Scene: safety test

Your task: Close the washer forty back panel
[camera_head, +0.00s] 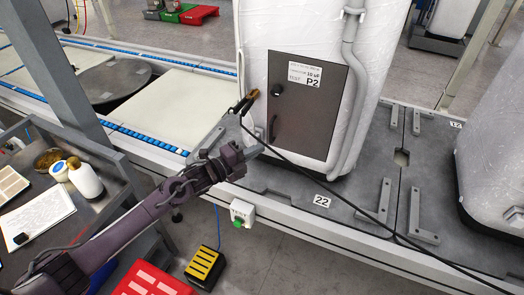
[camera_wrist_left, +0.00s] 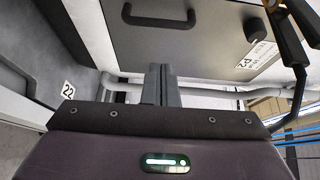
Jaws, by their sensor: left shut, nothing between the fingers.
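The washer (camera_head: 305,30) is a tall white wrapped unit on a grey pallet. Its dark grey back panel (camera_head: 318,115) has a black handle, a round black knob and a white "P2" label. The panel also shows in the left wrist view (camera_wrist_left: 200,38), its handle at the top. It looks nearly flat to the washer; I cannot tell whether it is flush. My left gripper (camera_head: 257,151) is shut and empty, just left of the panel's lower part. In the left wrist view its fingers (camera_wrist_left: 161,85) are together, below the panel. My right gripper is out of view.
Orange-and-black clips (camera_head: 246,104) hang at the washer's left edge, with a black cable (camera_head: 345,202) trailing right across the pallet. A grey pipe (camera_head: 353,95) runs down the panel's right side. Another wrapped unit (camera_head: 495,150) stands right. A cart (camera_head: 110,190) stands left.

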